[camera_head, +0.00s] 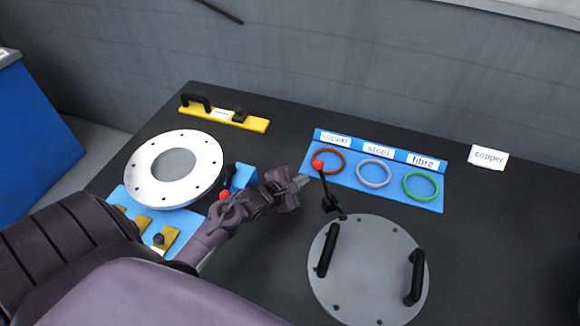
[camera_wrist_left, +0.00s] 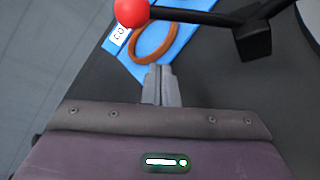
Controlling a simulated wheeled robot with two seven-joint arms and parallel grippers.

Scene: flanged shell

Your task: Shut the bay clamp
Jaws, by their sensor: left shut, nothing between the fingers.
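A black clamp lever (camera_head: 327,188) with a red knob (camera_head: 318,164) stands tilted up behind the grey round lid (camera_head: 346,275). In the left wrist view its red knob (camera_wrist_left: 131,12) and black arm (camera_wrist_left: 195,17) cross the top. A second red-knobbed clamp lever (camera_head: 226,182) stands beside the white flange ring (camera_head: 140,178); which one is named the bay clamp I cannot tell. My left gripper (camera_head: 301,181) is shut and empty, just left of the lever by the lid, apparently not touching it. Its fingers (camera_wrist_left: 162,72) show in the left wrist view. My right gripper is out of view.
A blue tray (camera_head: 390,193) holds brown, grey and green rings behind the lever. A yellow bar (camera_head: 255,124) with a black handle lies at the back left. A white "copper" card (camera_head: 488,157) stands at the right. The dark table is clear at the right.

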